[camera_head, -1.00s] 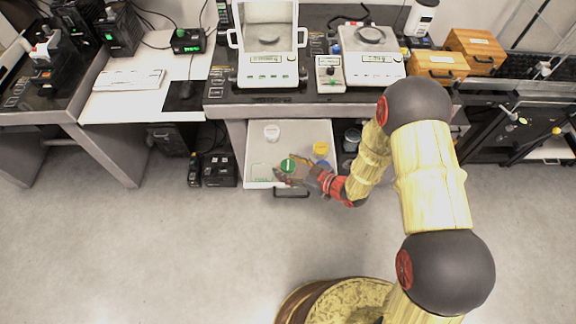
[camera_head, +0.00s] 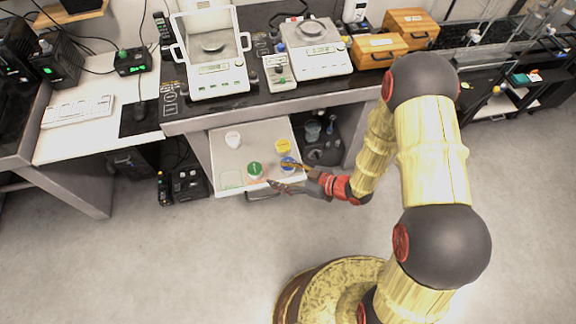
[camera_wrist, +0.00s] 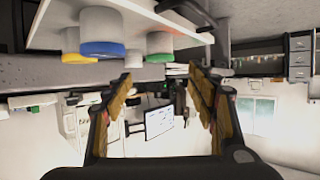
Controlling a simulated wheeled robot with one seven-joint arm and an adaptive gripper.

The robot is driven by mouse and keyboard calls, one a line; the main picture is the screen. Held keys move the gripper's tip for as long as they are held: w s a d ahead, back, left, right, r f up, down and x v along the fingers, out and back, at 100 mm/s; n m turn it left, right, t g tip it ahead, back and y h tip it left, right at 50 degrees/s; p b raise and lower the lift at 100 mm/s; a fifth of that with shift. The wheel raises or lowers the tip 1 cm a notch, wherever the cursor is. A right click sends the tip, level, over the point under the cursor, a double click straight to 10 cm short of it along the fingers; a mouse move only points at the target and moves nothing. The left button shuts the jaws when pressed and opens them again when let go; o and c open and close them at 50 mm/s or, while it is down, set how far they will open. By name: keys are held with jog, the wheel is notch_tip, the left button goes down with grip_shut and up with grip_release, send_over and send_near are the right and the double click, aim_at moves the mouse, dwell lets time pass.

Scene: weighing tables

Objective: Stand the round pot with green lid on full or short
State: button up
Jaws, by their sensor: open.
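The round pot with a green lid (camera_head: 255,170) stands upright near the front of the open drawer (camera_head: 222,155). It also shows in the wrist view (camera_wrist: 158,57), where the scene appears upside down. My gripper (camera_head: 280,176) is open, to the right of the green-lidded pot and close in front of the blue-lidded pot (camera_head: 288,162). The open fingers also show in the wrist view (camera_wrist: 163,95) with nothing between them. I cannot read any "full" or "short" marking. A green outline (camera_head: 231,179) lies on the drawer floor left of the pot.
A yellow-lidded pot (camera_head: 283,146) and a white-lidded pot (camera_head: 233,139) also stand in the drawer. On the bench above are an enclosed balance (camera_head: 215,75), an open balance (camera_head: 318,52) and wooden boxes (camera_head: 378,50). The floor in front is clear.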

jog(key=w+d+r, duration=0.1)
jog(key=w+d+r+t+h, duration=0.1)
jog(key=w, duration=0.1)
jog(key=w+d+r+h, duration=0.1)
jog(key=w, duration=0.1)
jog(key=shift+w+d+r, duration=0.1)
jog(key=shift+w+d, duration=0.15)
jog(key=shift+d, duration=0.1)
jog(key=w+d+r+m+t+h, duration=0.3)
jog(key=w+d+r+h, duration=0.3)
jog(key=d+r, duration=0.4)
jog(key=s+d+r+m+h, duration=0.4)
jog(key=d+r, duration=0.4)
jog(key=r, duration=0.4)
jog(key=s+r+m+g, duration=0.2)
jog(key=s+r, duration=0.3)
jog(key=s, duration=0.7)
jog(key=s+r+m+g, duration=0.2)
jog(key=s+r+m, duration=0.2)
jog(key=s, duration=0.8)
jog(key=shift+a+r, duration=0.2)
jog(key=shift+r, duration=0.45)
jog(key=shift+s, duration=0.1)
